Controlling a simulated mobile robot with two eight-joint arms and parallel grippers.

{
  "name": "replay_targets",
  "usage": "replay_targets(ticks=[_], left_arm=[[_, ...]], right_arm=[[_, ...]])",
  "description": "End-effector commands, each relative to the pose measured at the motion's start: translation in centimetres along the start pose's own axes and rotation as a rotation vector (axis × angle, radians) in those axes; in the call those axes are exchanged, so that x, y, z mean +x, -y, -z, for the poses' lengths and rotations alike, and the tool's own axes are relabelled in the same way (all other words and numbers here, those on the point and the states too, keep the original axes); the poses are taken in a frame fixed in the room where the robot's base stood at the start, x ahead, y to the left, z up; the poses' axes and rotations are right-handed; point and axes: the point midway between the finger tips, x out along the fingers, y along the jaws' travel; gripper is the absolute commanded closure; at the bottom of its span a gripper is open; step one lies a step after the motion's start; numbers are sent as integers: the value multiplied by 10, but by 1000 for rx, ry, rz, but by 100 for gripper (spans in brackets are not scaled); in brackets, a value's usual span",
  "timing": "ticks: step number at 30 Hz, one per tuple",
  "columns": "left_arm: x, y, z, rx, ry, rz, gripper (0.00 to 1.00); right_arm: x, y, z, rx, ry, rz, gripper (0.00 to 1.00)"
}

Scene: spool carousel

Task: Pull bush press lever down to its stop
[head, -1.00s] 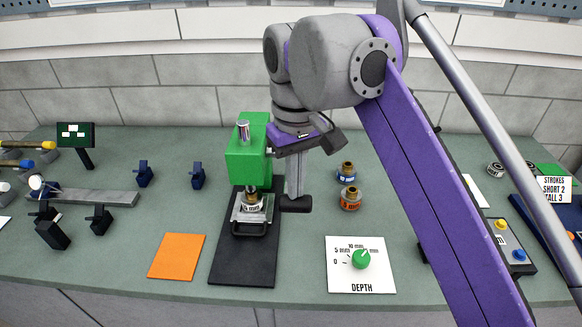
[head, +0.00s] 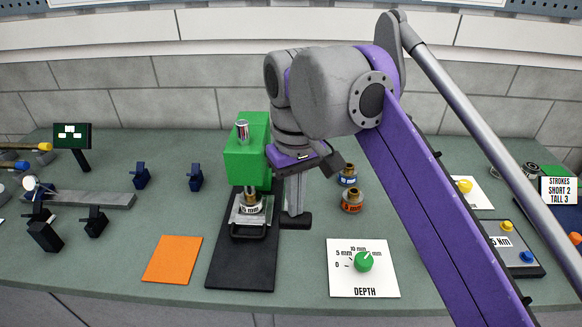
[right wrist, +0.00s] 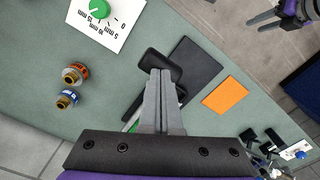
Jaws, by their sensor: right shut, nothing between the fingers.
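The bush press has a green body (head: 247,165) on a black base plate (head: 240,270). A metal holder (head: 249,214) with a bush and a white-labelled part sits under its ram. The black lever handle (head: 296,222) is right of the press, low beside the body. My right gripper (head: 294,208) is shut and empty, its fingertips over the handle, apparently touching it. In the right wrist view the handle (right wrist: 157,57) lies just beyond the closed fingertips (right wrist: 161,72). My left gripper (right wrist: 253,24) shows at the top right there, fingers apart, away from the press.
Two brass-topped spools, blue (head: 347,177) and orange (head: 352,203), stand right of the handle. A depth card with green dial (head: 363,261) lies in front of them. An orange mat (head: 173,260) is left of the base. Dark clamps (head: 195,178) stand farther left.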

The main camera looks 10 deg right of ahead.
Motion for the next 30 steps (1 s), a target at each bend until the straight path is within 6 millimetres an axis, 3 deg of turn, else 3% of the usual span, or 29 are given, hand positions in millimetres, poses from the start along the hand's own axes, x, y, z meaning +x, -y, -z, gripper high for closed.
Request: replay_targets(ticks=[13,24,30], left_arm=[[3,0,-1,0,1,0,50],[16,0,-8,0,6,0,50],[16,0,-8,0,5,0,50]], right_arm=[[5,0,0,0,0,0,100],[30,-2,3,1,0,0,100],[31,-2,3,0,-1,-1,100]])
